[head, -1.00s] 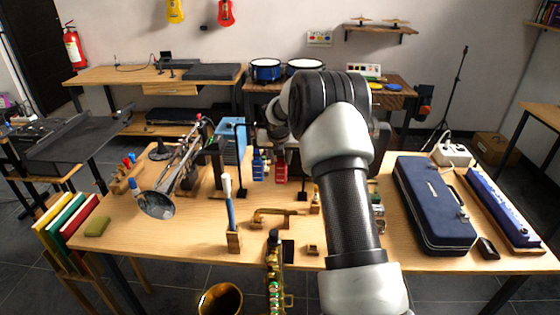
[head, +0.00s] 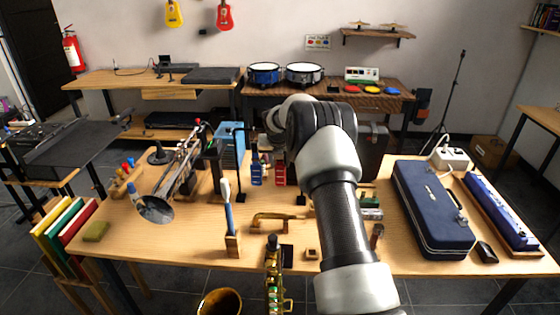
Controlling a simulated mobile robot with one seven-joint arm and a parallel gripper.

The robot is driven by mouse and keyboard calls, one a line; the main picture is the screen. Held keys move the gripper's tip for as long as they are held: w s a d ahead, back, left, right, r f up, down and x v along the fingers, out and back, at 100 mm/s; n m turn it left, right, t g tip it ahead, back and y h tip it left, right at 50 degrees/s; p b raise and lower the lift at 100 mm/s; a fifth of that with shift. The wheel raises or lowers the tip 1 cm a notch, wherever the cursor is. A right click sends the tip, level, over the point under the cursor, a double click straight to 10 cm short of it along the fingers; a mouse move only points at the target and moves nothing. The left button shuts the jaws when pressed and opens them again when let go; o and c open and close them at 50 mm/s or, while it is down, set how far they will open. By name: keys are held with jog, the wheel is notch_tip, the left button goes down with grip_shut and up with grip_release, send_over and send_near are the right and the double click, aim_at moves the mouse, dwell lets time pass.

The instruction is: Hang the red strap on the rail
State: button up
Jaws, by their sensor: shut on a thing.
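The red strap (head: 279,175) hangs upright near the middle of the table, right of a blue strap (head: 256,174) and at about the same height. The rail (head: 243,165) is a dark stand; its left post shows, and its right part is largely behind my arm. My gripper (head: 276,143) is just above the red strap, mostly hidden by my arm, and shut on its top end. The strap's top is hidden, so I cannot tell whether it touches the rail.
A trumpet (head: 178,175) on a stand is at the left. A blue upright item (head: 228,215) in a wooden block and a saxophone (head: 273,270) stand in front. A navy case (head: 432,210) and a long blue case (head: 500,210) lie at the right.

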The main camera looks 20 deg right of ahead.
jog(key=o, duration=1.1)
jog(key=s+a+r+m+p, duration=0.1)
jog(key=s+a+r+m, duration=0.25)
jog(key=s+r, duration=0.65)
jog(key=s+a+r+m+p, duration=0.1)
jog(key=s+a+r+m, duration=0.4)
jog(key=r, duration=0.9)
jog(key=s+a+r+m+p, duration=0.2)
jog(key=s+r+m, duration=0.35)
jog(key=s, duration=0.75)
jog(key=s+a+r+m+p, duration=0.2)
jog(key=s+a+r+m, duration=0.1)
jog(key=s+m, duration=0.75)
jog(key=s+a+f+m+y+p, duration=0.1)
jog(key=s+a+f+m+y, duration=0.1)
jog(key=s+m, duration=0.5)
jog(key=s, duration=0.5)
jog(key=shift+f, duration=0.35)
